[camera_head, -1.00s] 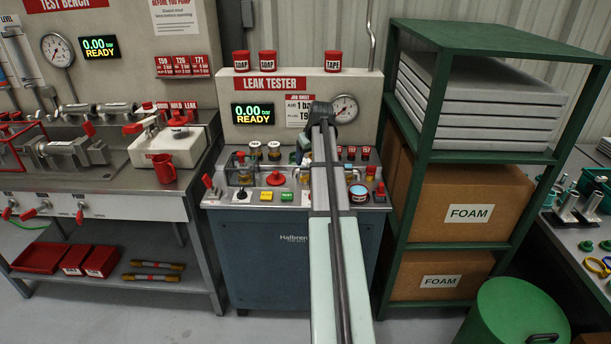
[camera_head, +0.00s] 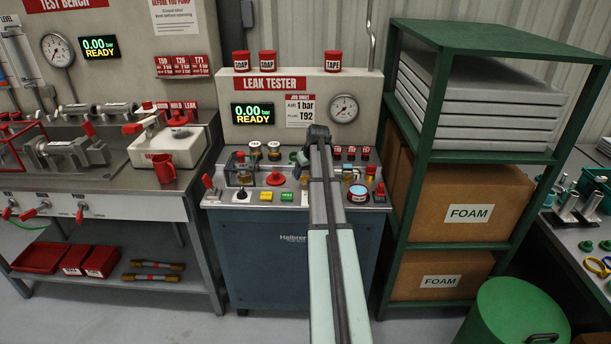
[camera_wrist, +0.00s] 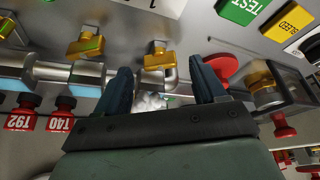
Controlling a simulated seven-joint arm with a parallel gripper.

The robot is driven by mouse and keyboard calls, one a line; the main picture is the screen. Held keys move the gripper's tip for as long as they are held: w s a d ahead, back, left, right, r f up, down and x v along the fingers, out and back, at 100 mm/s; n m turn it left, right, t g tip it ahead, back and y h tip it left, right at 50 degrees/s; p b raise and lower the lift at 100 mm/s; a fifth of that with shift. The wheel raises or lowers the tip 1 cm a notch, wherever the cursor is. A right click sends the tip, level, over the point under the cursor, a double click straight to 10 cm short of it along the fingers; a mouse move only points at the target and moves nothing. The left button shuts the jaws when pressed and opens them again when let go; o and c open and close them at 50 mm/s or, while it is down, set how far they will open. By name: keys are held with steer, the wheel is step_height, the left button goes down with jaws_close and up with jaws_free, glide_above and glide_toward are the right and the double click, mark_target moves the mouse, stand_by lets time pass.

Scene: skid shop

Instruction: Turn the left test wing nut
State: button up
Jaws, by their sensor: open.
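Two brass wing nuts show on the pipe of the leak tester in the wrist view, which is upside down. One wing nut (camera_wrist: 157,55) lies just beyond the gap between my fingertips; given the flipped view, it appears to be the left one. The other wing nut (camera_wrist: 85,44) is outside the fingers, to the picture's left. My gripper (camera_wrist: 161,70) is open and empty, with one dark finger on either side of the near wing nut's line. I cannot tell the remaining distance. In the head view my arm hides these wing nuts and most of the gripper.
A boxed brass fitting (camera_wrist: 265,88) and a red button (camera_wrist: 222,67) are close to the right finger. Red tags (camera_wrist: 60,118) hang on the left. In the head view, a green rack (camera_head: 425,150) stands close right of the leak tester (camera_head: 290,235).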

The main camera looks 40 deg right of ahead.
mark_target(304, 178)
steer(key=shift+x, duration=1.1)
steer(key=c, duration=1.1)
